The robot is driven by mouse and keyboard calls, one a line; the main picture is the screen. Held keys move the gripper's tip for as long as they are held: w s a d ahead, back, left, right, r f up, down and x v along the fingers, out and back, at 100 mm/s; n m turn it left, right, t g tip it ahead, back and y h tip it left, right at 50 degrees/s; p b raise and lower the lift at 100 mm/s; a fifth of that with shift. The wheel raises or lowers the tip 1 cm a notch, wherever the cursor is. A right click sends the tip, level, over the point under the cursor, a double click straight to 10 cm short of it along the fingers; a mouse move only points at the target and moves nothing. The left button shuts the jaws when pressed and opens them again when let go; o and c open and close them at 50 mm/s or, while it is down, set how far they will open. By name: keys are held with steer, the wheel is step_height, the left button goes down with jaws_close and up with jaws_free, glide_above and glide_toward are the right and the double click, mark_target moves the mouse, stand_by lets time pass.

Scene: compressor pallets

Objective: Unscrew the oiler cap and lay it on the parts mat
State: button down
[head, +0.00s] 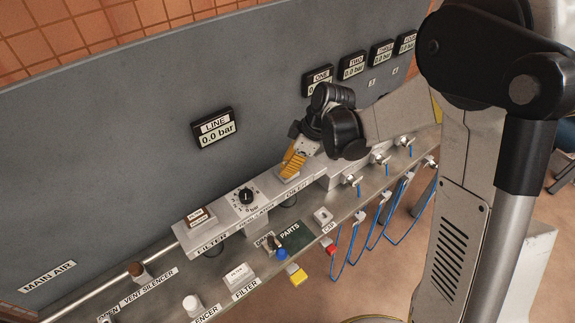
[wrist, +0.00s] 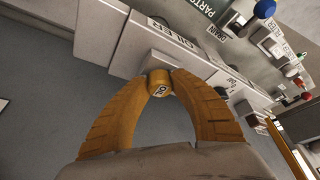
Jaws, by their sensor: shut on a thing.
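The oiler cap (wrist: 159,80) is a small brass-coloured round piece with a dark-marked pale top, seen between my fingertips in the wrist view. My gripper (wrist: 159,84) has two curved orange fingers, shut on the cap from both sides. In the head view my gripper (head: 292,164) points down at the oiler block (head: 289,186), and its fingers hide the cap. In the wrist view the cap is at the grey block labelled OILER (wrist: 150,52); I cannot tell whether it still sits in its thread. The dark green parts mat (head: 299,241) lies on the bench below the block.
A blue knob (head: 282,254) is by the mat's front edge, with a small dark part at its left. A regulator dial (head: 246,196) and filter block (head: 197,218) stand left of the oiler. Valves with blue hoses (head: 356,183) line the right side. The grey panel rises close behind.

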mark_target(284, 165)
steer(key=n+g, duration=0.1)
steer(key=n, duration=0.2)
steer(key=shift+f+n, duration=0.1)
steer(key=shift+n, duration=0.2)
steer(key=shift+w, duration=0.1)
steer(key=shift+r+p, duration=1.05)
steer(key=shift+r, duration=0.55)
steer(key=shift+r, duration=0.1)
steer(key=shift+r+p, duration=0.4)
steer(key=shift+r, duration=0.2)
steer(key=shift+d, duration=0.15)
